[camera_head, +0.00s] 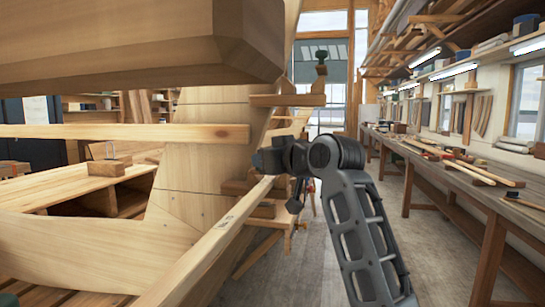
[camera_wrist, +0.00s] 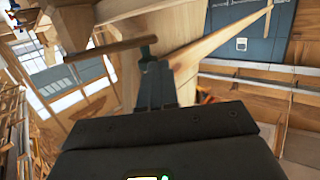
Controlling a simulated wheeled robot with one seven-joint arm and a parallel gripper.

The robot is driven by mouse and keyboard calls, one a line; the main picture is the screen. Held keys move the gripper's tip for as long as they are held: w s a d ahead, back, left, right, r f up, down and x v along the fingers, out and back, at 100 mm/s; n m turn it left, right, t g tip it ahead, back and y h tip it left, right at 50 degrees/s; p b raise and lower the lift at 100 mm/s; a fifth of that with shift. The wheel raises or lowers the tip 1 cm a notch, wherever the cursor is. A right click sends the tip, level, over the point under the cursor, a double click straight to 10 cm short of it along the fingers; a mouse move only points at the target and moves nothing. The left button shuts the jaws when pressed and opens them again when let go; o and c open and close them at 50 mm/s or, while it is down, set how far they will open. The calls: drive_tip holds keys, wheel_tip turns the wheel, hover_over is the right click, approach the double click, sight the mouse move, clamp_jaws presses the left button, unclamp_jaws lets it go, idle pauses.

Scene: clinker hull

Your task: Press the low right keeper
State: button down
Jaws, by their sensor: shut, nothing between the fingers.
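My gripper (camera_head: 258,162) is shut and empty in front of the pale hull planking, pointing left in the head view. In the wrist view its dark fingers (camera_wrist: 154,72) reach away from the camera. A small dark green piece (camera_wrist: 146,50) shows just past the fingertips, close to a wooden bar (camera_wrist: 108,49); it may be a keeper, and I cannot tell whether the fingers touch it. The low right keeper is not clearly seen there, perhaps hidden by my gripper.
A long pale batten (camera_head: 200,262) runs from the foreground toward my gripper. A heavy timber (camera_head: 140,45) overhangs at upper left. A wooden block with a wire loop (camera_head: 108,167) sits at left. A long workbench (camera_head: 480,190) lines the right wall, with open floor before it.

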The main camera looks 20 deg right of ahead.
drive_tip(key=shift+w+a, duration=0.45)
drive_tip(key=shift+w, duration=0.25)
drive_tip(key=shift+w+d+r+p+x, duration=0.1)
drive_tip(key=shift+r+p+x, duration=0.05)
drive_tip(key=shift+x, duration=0.7)
drive_tip(key=shift+w+d+r+p+x, duration=0.1)
drive_tip(key=shift+r+p+x, duration=0.05)
drive_tip(key=shift+x, duration=0.65)
drive_tip(key=shift+d+r+p+x, duration=0.15)
drive_tip(key=shift+x, duration=0.7)
drive_tip(key=shift+w, duration=0.1)
drive_tip(key=s+a+r, duration=0.2)
drive_tip(key=s+a, duration=0.4)
drive_tip(key=s, duration=0.6)
drive_tip(key=shift+s+r+b, duration=0.2)
drive_tip(key=shift+b, duration=0.2)
